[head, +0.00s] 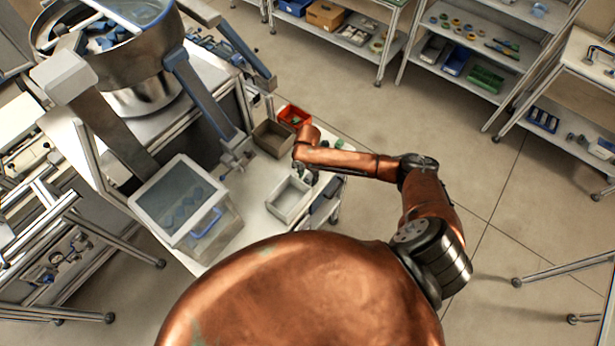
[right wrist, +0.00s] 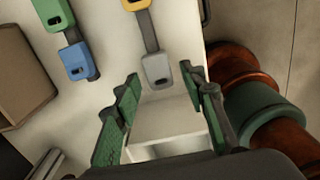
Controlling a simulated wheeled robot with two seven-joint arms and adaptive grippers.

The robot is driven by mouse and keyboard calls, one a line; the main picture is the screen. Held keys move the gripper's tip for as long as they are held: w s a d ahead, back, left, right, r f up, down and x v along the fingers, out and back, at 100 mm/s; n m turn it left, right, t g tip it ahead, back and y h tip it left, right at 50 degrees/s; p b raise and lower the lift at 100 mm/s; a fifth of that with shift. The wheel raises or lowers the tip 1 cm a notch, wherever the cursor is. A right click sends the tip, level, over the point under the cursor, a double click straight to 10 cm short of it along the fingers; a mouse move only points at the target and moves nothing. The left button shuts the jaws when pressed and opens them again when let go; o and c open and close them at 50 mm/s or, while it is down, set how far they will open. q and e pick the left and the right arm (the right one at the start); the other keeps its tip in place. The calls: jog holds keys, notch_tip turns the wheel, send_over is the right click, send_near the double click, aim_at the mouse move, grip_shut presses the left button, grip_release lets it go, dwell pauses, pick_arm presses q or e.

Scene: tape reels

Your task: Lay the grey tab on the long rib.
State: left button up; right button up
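A grey tab (right wrist: 157,70) with a dark slot lies on the white table top, just beyond my right gripper's fingertips. A strip joins it to a yellow piece (right wrist: 135,4) at the top edge of the right wrist view. My right gripper (right wrist: 166,98) is open, its green-padded fingers apart with nothing held between them. In the head view my right gripper (head: 308,172) is small, over the table by the pale tray, and partly hidden by my arm. I cannot make out which part is the long rib. My left gripper is not in view.
A pale tray (right wrist: 165,128) lies below the fingers. Joined blue (right wrist: 76,62) and green (right wrist: 52,14) pieces lie left of the grey tab. A brown bin (head: 272,138) and red bin (head: 294,116) stand behind; a lidded clear box (head: 215,240) stands left.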

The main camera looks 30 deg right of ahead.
aim_at(307, 179)
notch_tip(307, 179, up, 12)
jog(key=b, duration=0.1)
jog(key=shift+r+b, duration=0.15)
jog(key=shift+b, duration=0.2)
